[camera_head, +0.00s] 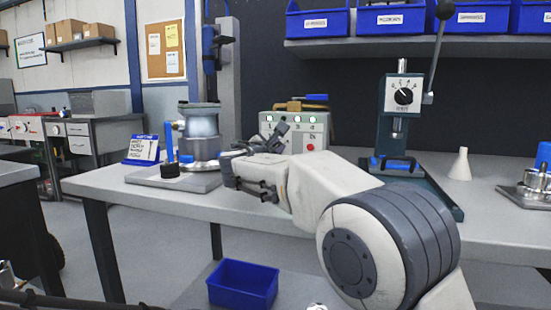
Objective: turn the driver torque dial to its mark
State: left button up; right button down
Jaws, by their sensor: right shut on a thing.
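A round black dial (404,96) with a scale around it sits on the white face of an upright bench machine at the right of the table. No gripper is at this dial. I cannot tell whether it is the driver's torque dial, and its mark is too small to read. My right gripper (231,168) is low over the table, left of that machine and in front of the metal housing (203,130). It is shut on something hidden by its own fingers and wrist.
A grey plate with a black round piece (171,171) lies left of my right gripper. A control box (312,127) with lit buttons stands behind my wrist. A white cone (460,165) and metal parts (538,184) are at right. A blue bin (243,284) sits below the table.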

jog(key=shift+d+f+m+b, duration=0.1)
jog(key=shift+f+m+b, duration=0.1)
jog(key=shift+m+b, duration=0.45)
jog(key=shift+d+f+m+b, duration=0.1)
jog(key=shift+f+m+b, duration=0.05)
jog(key=shift+m+b, duration=0.5)
jog(key=c, duration=0.9)
grip_release()
jog(key=shift+r, duration=0.1)
jog(key=shift+o, duration=0.2)
jog(key=shift+s, duration=0.1)
jog(key=v, duration=0.9)
jog(key=shift+a+r+p, duration=0.1)
jog(key=shift+r+p, duration=0.05)
jog(key=shift+p, duration=0.2)
jog(key=shift+s+a, duration=0.15)
jog(key=shift+s, duration=0.5)
